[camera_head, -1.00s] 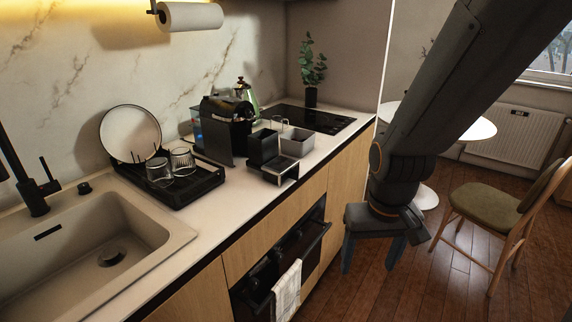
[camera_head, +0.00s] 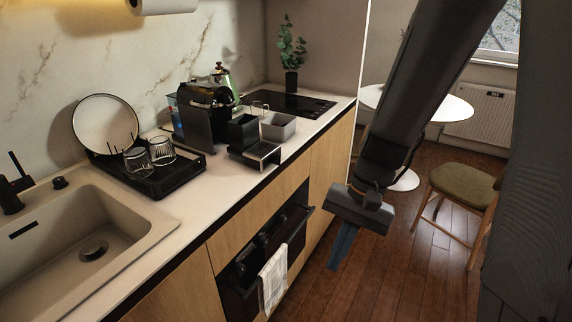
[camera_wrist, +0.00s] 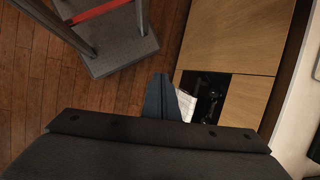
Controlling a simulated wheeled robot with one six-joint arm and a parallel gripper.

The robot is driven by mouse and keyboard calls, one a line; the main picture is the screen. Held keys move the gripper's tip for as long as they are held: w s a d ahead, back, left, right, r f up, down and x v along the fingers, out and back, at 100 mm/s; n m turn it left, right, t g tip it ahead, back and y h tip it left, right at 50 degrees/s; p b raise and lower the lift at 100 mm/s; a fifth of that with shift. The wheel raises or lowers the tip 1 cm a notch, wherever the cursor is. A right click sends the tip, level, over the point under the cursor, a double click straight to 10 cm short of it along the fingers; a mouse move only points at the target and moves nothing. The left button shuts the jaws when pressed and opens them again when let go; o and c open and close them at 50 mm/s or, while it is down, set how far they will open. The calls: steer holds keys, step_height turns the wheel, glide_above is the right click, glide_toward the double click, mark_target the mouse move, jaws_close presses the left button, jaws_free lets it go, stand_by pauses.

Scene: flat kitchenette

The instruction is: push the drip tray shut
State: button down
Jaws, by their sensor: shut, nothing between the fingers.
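The black coffee machine (camera_head: 207,108) stands on the counter near the back wall. A dark drip tray with a lighter top edge (camera_head: 262,152) sits in front of it and sticks out toward the counter's front edge. A dark upright box (camera_head: 242,131) stands at the tray's back end. My gripper (camera_head: 338,262) hangs over the floor, right of the counter front and well apart from the tray. Its fingers point down and are closed together, with nothing between them; they also show in the wrist view (camera_wrist: 162,100). The tray is not in the wrist view.
A grey bin (camera_head: 278,127) stands right beside the tray, with the hob (camera_head: 300,104) behind. A dish rack (camera_head: 165,176) with glasses and a plate is to the left. A towel (camera_head: 273,280) hangs on the oven front. A chair (camera_head: 463,186) stands on the right.

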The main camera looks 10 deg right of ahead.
steer(key=w+a+m+t+y, duration=0.3)
steer(key=w+a+m+y, duration=0.2)
steer(key=w+m+y, duration=0.5)
steer(key=w+d+r+m+t, duration=0.1)
steer(key=w+d+m+t, duration=0.4)
steer(key=w, duration=0.3)
steer(key=w+d+r+m+t, duration=0.1)
steer(key=w+d+m+t, duration=0.45)
steer(key=w, duration=0.25)
steer(key=p+x, duration=0.3)
steer(key=x, duration=1)
steer(key=shift+a+n+p, duration=0.4)
steer(key=shift+a+n, duration=0.05)
